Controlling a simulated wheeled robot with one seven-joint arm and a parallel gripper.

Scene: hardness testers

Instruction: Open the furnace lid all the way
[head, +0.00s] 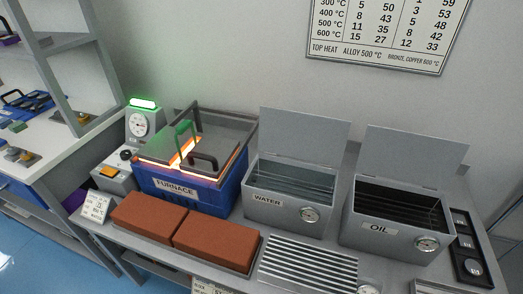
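The furnace (196,190) is a blue box labelled FURNACE, standing on the bench left of the water tank. Its grey lid (222,132) lies over the top. A bright orange glow shows through a slanting gap in the top and along the front edge. A dark upright loop handle (214,161) and a green grip (183,127) stand on the top beside the gap. I cannot tell exactly how far the lid is open. My gripper is not in view.
A gauge unit with a lit green lamp (144,103) stands left of the furnace. Red-brown bricks (148,217) lie in front. The water tank (262,208) and oil tank (375,228) stand to the right, lids raised. A slatted rack (308,266) lies before them.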

